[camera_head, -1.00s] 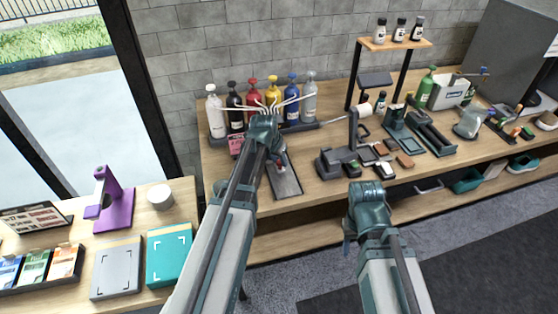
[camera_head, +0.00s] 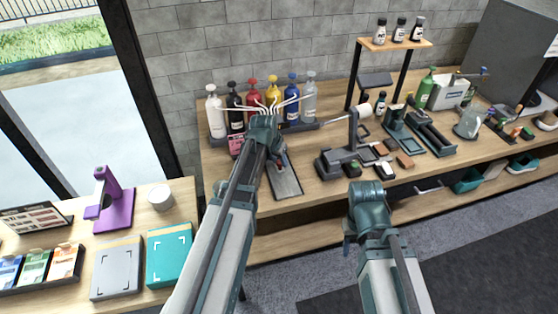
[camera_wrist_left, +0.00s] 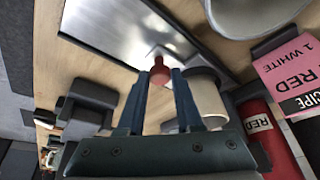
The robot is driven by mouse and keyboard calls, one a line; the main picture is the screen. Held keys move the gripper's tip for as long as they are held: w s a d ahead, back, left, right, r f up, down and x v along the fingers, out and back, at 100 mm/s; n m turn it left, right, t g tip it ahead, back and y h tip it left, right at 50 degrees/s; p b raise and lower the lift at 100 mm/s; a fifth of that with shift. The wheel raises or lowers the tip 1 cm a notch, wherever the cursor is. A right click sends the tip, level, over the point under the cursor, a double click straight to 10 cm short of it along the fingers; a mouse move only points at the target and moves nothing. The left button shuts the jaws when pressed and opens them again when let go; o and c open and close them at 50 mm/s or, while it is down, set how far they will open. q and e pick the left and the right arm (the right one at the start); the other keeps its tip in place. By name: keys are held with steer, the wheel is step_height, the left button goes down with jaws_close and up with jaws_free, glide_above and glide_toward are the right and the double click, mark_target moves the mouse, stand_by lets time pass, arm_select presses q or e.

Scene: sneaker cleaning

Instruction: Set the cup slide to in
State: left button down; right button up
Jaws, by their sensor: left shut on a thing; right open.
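The slide tray (camera_head: 286,184) is a long grey plate in a dark frame at the front of the workbench, below the bottle row. In the left wrist view its bright metal plate (camera_wrist_left: 120,28) runs along the top, with a small red knob (camera_wrist_left: 159,72) at its near end. My left gripper (camera_head: 280,160) is at the tray's back part. In the left wrist view its fingers (camera_wrist_left: 160,85) are shut on the red knob. A beige cylinder (camera_wrist_left: 208,98) stands beside the right finger. My right gripper (camera_head: 349,240) is open and empty, in front of the bench.
Several pump bottles (camera_head: 272,90) with white tubes stand behind my left gripper. A pink recipe card (camera_wrist_left: 290,70) is close by. A dark stand (camera_head: 338,160) is right of the tray. A side table (camera_head: 130,240) is at left.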

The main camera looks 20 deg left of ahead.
stand_by(0.3)
arm_select(q)
steer(key=w+a, duration=0.2)
steer(key=w, duration=0.1)
steer(key=shift+w+a, duration=0.2)
steer(key=shift+w, duration=0.05)
steer(key=c, duration=0.6)
jaws_free()
steer(key=shift+s+r, duration=0.1)
steer(key=shift+r, duration=0.05)
steer(key=p+v, duration=1.2)
steer(key=v, duration=0.1)
steer(key=shift+r+p, duration=0.3)
steer(key=shift+p, duration=0.1)
